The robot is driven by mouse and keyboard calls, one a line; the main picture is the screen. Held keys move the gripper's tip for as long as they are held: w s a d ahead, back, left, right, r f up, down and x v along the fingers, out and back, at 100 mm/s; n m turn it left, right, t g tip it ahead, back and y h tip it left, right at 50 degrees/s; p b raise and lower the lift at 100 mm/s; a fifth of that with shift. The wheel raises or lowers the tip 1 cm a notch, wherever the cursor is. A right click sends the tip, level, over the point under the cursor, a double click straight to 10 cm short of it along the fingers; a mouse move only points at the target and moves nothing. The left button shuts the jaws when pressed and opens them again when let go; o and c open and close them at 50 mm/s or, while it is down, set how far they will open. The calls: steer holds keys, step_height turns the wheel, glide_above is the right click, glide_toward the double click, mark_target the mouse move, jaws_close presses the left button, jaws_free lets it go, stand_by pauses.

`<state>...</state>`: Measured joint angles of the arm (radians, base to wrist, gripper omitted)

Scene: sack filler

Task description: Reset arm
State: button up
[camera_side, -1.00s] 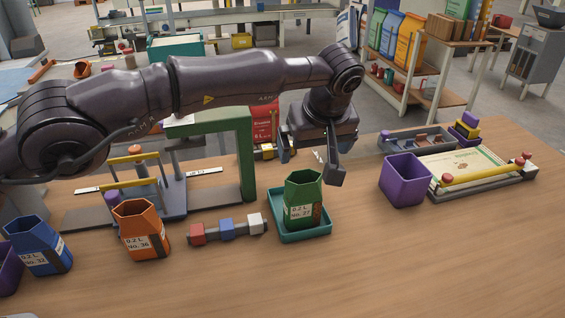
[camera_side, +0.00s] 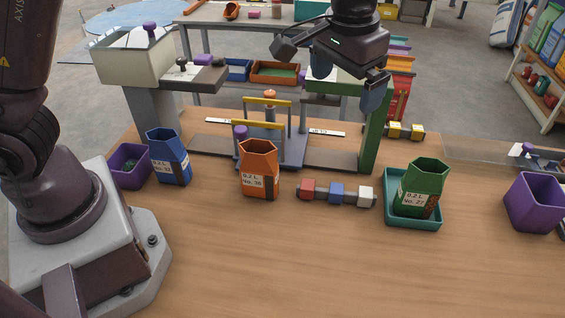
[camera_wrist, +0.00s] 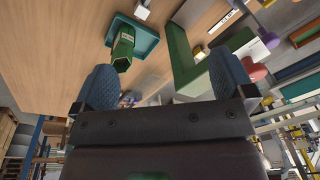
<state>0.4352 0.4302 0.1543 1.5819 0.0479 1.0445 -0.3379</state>
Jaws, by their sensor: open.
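My gripper (camera_side: 345,80) is at the top of the side view, raised above the table near the green frame (camera_side: 371,140). Its two blue-padded fingers are apart with nothing between them. In the wrist view the gripper (camera_wrist: 163,62) also shows its fingers spread and empty. The green container No. 27 (camera_side: 411,203) stands upright in the teal tray (camera_side: 398,222), apart from my gripper. The container (camera_wrist: 123,46) and tray (camera_wrist: 146,42) also show in the wrist view, beyond the left finger.
An orange container (camera_side: 258,172), a blue container (camera_side: 171,165) and a purple bin (camera_side: 130,182) stand left. A bar with red, blue and white blocks (camera_side: 336,197) lies mid-table. A purple box (camera_side: 533,205) is at right. The front table is clear.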

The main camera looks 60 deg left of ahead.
steer(key=s+a+r+t, duration=0.1)
steer(key=s+a+r, duration=0.1)
steer(key=s+a, duration=0.2)
steer(key=s+a+r+t, duration=0.1)
steer(key=s+a, duration=0.3)
steer(key=s, duration=0.7)
steer(key=s+a+r+t, duration=0.2)
steer(key=s+a+r, duration=0.2)
steer(key=s, duration=0.4)
steer(key=shift+s+h, duration=0.2)
steer(key=shift+h, duration=0.2)
steer(key=shift+a, duration=0.1)
